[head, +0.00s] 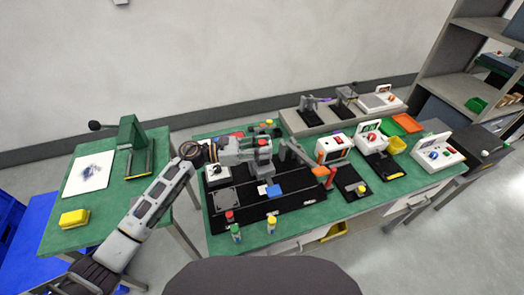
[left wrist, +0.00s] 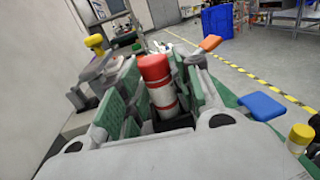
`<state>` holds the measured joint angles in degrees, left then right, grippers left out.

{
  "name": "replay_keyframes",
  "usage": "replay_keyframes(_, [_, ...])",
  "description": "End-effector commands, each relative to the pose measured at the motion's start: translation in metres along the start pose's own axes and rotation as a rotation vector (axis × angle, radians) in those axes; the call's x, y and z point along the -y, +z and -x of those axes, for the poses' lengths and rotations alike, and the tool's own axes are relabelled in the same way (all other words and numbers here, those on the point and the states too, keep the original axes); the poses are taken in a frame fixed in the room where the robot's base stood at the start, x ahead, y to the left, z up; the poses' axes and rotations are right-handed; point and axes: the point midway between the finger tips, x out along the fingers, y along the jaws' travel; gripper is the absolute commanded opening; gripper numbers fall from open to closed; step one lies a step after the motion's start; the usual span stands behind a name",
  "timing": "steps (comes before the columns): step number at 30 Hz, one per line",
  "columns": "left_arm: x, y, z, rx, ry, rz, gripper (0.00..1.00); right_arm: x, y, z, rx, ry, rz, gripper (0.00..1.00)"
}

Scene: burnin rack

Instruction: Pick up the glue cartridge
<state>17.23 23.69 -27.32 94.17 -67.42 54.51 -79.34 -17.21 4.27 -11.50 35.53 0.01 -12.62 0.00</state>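A cylinder with a red top and a pale, red-banded body, which I take for the glue cartridge (left wrist: 158,85), stands upright between the two fingers of my left gripper (left wrist: 162,98) in the left wrist view. The fingers are apart, one on each side of it, and a gap shows at least on the right. Its lower end is hidden in a dark recess. In the head view my left gripper (head: 262,152) is over the back middle of the green table, and a red top (head: 263,142) shows at it. My right gripper is not in view.
A green press (head: 132,145) stands on the left table.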

Motion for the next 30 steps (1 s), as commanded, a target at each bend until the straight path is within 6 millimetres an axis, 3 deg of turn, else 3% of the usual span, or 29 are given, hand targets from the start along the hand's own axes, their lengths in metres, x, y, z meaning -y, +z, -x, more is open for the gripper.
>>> replay_keyframes(9, [0.0001,0.0000,0.0001,0.000,0.000,0.000,0.33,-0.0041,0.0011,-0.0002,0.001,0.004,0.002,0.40])
replay_keyframes(17, [0.0001,0.0000,0.0002,0.000,0.000,0.000,0.00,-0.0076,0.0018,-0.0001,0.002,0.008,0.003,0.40])
replay_keyframes(30, [-0.0001,0.0081,0.0001,0.001,0.000,-0.002,0.00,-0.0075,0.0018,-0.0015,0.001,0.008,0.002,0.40])
